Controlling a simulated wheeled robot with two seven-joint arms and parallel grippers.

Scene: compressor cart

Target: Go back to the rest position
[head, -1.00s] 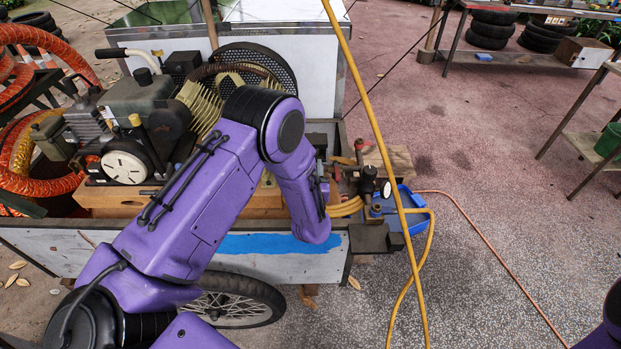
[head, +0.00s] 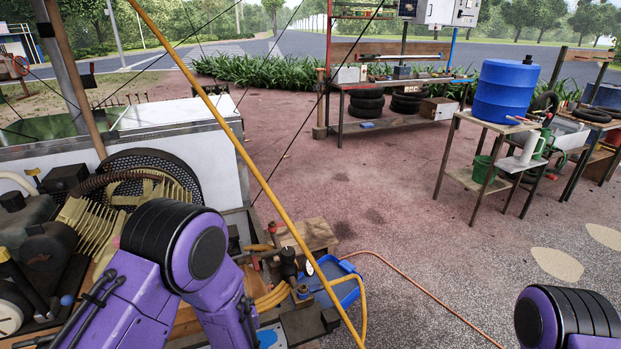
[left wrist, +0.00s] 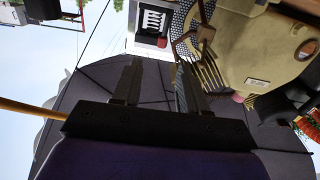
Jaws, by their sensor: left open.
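My purple left arm (head: 165,265) reaches over the cart at the lower left of the head view, and its gripper is hidden there. The left wrist view shows my left gripper (left wrist: 157,85) with its two dark fingers apart and nothing visible between them. A beige machine part (left wrist: 262,55) with fins is beyond the fingers on the right of that view. My right arm (head: 568,318) shows only as a purple and black joint at the lower right of the head view. My right gripper is out of view.
The compressor's finned cylinder (head: 88,225) and the cart's white panel (head: 180,165) are close to my left arm. A yellow hose (head: 237,143) crosses in front. A blue tray (head: 338,283) sits at the cart's corner. Open paving (head: 400,240) lies to the right, before the workbenches.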

